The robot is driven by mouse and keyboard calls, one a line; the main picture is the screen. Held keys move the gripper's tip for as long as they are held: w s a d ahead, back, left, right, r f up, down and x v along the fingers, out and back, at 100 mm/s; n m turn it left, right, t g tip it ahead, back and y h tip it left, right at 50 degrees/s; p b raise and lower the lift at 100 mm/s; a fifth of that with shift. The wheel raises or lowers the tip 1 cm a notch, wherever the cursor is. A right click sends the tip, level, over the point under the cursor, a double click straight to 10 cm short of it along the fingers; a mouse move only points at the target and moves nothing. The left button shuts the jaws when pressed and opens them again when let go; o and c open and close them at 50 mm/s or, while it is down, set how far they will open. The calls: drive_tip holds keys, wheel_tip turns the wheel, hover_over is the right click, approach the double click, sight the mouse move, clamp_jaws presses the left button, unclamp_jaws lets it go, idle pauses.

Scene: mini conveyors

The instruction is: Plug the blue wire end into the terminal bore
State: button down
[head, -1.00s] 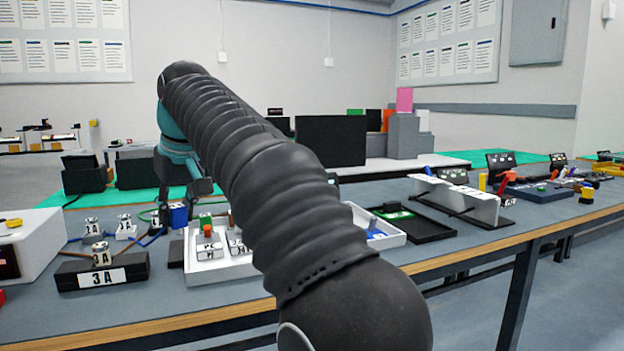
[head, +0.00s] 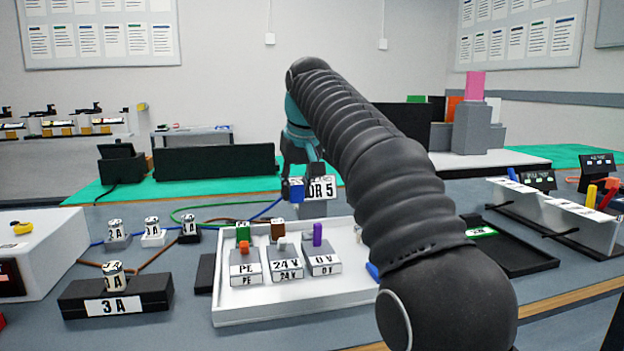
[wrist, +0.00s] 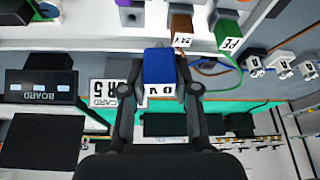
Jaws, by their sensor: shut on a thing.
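My gripper (head: 301,181) is shut on the blue wire end (head: 296,191), a blue block with a white face marked 0 V. In the wrist view, the blue wire end (wrist: 160,66) sits between both fingers of my gripper (wrist: 159,77). In the head view it is held behind the white tray (head: 270,313). The tray holds three grey terminals: PE (head: 244,270) with an orange top, 24 V (head: 285,265), and 0 V (head: 321,262) with a purple top. A green block (head: 243,231) and a brown block (head: 277,231) stand behind them.
A black 3 A block (head: 114,300) lies left of the tray, with small 1 A, 2 A and 3 A pieces (head: 152,232) behind. Wires run behind the tray. A black tray (head: 517,258) lies right.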

drive_tip(key=shift+m+h, duration=0.3)
drive_tip(key=shift+m, duration=0.4)
drive_tip(key=w+d, duration=0.3)
drive_tip(key=w, duration=0.1)
drive_tip(key=shift+f, duration=0.35)
drive_tip(key=shift+s+a, duration=0.1)
drive_tip(key=b, duration=0.4)
hover_over(310, 232)
drive_tip(key=s, duration=0.1)
drive_tip(key=shift+s+f, duration=0.2)
drive_tip(key=shift+f, duration=2.75)
drive_tip(key=shift+p, duration=0.85)
drive_tip(key=shift+f+b, duration=1.05)
drive_tip(key=shift+f, duration=0.3)
drive_tip(key=c, duration=0.8)
unclamp_jaws()
